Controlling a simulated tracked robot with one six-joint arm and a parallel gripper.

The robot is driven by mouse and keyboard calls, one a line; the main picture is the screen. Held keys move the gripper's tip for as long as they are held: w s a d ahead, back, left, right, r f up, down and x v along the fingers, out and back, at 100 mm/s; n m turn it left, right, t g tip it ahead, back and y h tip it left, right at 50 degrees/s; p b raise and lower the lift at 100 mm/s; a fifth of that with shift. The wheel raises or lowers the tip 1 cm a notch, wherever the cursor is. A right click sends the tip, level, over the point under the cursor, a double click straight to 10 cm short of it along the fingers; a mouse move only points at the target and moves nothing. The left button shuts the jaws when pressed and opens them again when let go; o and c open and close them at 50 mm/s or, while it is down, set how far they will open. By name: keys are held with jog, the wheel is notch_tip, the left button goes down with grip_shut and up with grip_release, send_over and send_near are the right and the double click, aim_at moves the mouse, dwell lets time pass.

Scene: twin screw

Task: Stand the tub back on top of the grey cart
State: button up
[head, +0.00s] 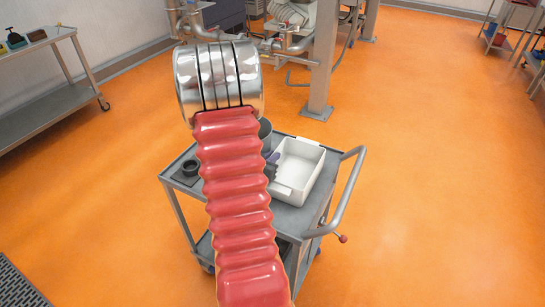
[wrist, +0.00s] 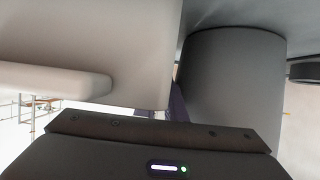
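The white tub (head: 296,168) is upright and empty at the right side of the grey cart's top (head: 292,217). It appears to rest there, but its underside is hidden. In the wrist view the tub's pale wall and rim (wrist: 110,50) fill the upper left. My gripper (head: 271,165) is a small dark shape at the tub's left edge, mostly hidden behind my arm. In the wrist view only its dark body shows clearly, with a purple sliver beside the tub wall. Its fingertips are hidden, so I cannot tell its opening or whether it grips the tub.
A dark grey cylinder (wrist: 235,90) stands close beside the tub; it also shows in the head view (head: 265,128). The cart's handle (head: 345,200) is on the right. Orange floor is clear around it.

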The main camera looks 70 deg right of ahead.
jog(key=shift+r, duration=0.1)
jog(key=v, duration=1.2)
dwell(0.6)
jog(key=w+a+r+n+t+y, duration=0.25)
jog(key=w+a+t, duration=0.2)
jog(key=w, duration=0.35)
jog(key=w+a+r+n+t+y, duration=0.1)
jog(key=w+a+r+n+t, duration=0.15)
jog(key=w+a, duration=0.5)
jog(key=w+a+r+n+t+y, duration=0.2)
jog(key=w+a+r+y, duration=0.15)
jog(key=a, duration=0.35)
jog(key=w+a+r+n+t+y, duration=0.2)
jog(key=w+a+n, duration=0.15)
jog(key=a, duration=0.25)
jog(key=s+a+r+n+y, duration=0.2)
jog(key=a, duration=0.4)
jog(key=s+a+r+n+y, duration=0.1)
jog(key=a+n+y, duration=0.1)
jog(key=a, duration=0.5)
jog(key=s+a+r+n+g, duration=0.2)
jog(key=s+a+n+g, duration=0.2)
jog(key=s, duration=0.9)
jog(key=shift+s+a, duration=0.2)
jog(key=shift+a, duration=0.9)
